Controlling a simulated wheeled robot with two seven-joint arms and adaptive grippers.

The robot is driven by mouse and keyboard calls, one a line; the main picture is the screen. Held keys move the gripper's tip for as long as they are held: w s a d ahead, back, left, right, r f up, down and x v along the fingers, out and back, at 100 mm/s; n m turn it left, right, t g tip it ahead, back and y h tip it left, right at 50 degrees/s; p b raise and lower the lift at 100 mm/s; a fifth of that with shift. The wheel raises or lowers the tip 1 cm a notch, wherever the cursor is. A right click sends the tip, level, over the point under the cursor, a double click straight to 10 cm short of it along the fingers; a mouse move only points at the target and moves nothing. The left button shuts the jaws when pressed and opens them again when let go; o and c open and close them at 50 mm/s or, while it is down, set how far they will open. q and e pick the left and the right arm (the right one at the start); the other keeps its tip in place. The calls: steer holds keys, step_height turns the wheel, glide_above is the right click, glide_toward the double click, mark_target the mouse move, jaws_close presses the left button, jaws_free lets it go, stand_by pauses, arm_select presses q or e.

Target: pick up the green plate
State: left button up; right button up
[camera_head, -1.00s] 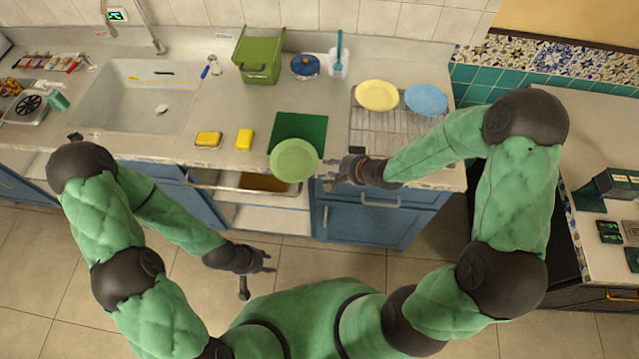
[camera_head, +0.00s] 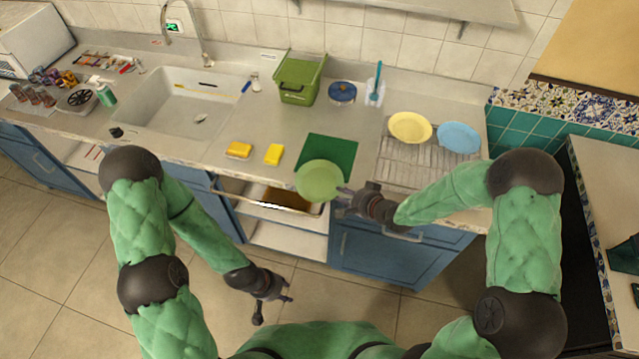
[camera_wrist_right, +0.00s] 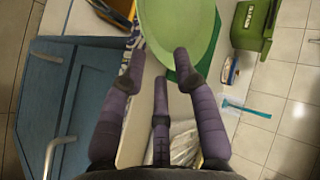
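The green plate (camera_head: 319,181) lies on the counter's front edge, partly over the dark green mat (camera_head: 333,150), and sticks out past the edge. My right gripper (camera_head: 345,191) is at the plate's right rim, with its fingers pointing at it. In the right wrist view the plate (camera_wrist_right: 180,22) is ahead of the spread fingers of my right gripper (camera_wrist_right: 158,62). One fingertip overlaps its rim there; I cannot tell whether it touches. My left gripper (camera_head: 287,290) is open and empty, low in front of the cabinets.
Yellow sponges (camera_head: 273,154) lie left of the mat. A wire rack (camera_head: 420,165) holds a yellow plate (camera_head: 410,127) and a blue plate (camera_head: 458,137). A green bin (camera_head: 298,80) stands behind. An open drawer (camera_head: 285,199) is below the counter edge.

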steer(key=shift+x, duration=1.4)
jaws_close()
steer(key=shift+d, duration=0.1)
steer(key=shift+r, duration=0.2)
